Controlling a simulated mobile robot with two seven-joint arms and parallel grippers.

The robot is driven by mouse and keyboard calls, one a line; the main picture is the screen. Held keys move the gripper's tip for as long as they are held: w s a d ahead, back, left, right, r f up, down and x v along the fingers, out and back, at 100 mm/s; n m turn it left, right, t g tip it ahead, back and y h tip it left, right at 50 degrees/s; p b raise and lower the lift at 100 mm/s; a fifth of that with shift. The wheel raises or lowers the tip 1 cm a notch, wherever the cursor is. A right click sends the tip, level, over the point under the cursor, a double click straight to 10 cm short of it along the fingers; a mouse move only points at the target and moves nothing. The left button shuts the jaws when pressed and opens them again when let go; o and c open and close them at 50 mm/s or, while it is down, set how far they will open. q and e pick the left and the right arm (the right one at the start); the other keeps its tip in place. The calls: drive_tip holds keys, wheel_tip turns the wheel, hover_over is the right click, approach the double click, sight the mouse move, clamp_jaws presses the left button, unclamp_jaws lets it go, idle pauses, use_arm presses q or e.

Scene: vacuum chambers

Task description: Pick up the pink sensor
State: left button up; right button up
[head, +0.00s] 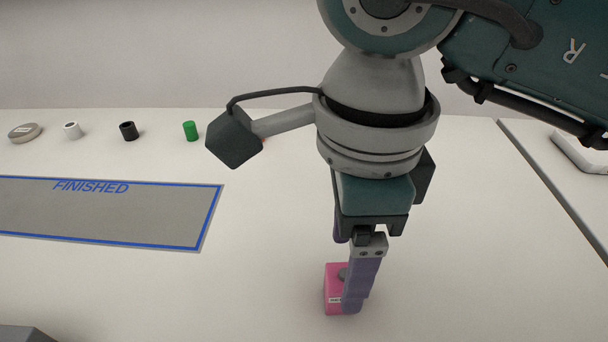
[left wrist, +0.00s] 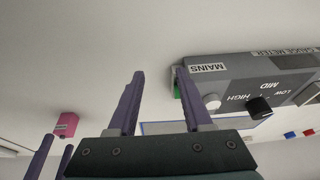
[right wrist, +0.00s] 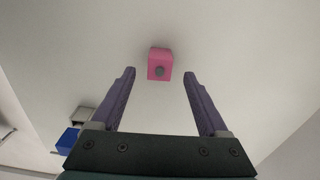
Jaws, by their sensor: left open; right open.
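The pink sensor (head: 333,287), a small pink block with a grey round knob, stands on the white table. In the head view my right gripper (head: 352,300) points down at it, and a purple finger covers its right part. In the right wrist view the sensor (right wrist: 160,57) lies just beyond the tips of my right gripper (right wrist: 159,74), centred on the gap. That gripper is open and empty. The sensor (left wrist: 66,122) also shows at the left of the left wrist view. My left gripper (left wrist: 159,73) is open and empty, and outside the head view.
A grey control box (left wrist: 235,85) with knobs and a MAINS label is near my left gripper. The blue-framed FINISHED area (head: 110,215) is at left. Behind it are a green cylinder (head: 190,131), a black one (head: 128,131) and a white one (head: 72,130).

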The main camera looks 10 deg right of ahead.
sight(343, 280)
wheel_tip(343, 280, down, 5)
drive_tip(key=shift+r, duration=0.15)
drive_tip(key=shift+c, duration=0.3)
clamp_jaws()
idle(0.3)
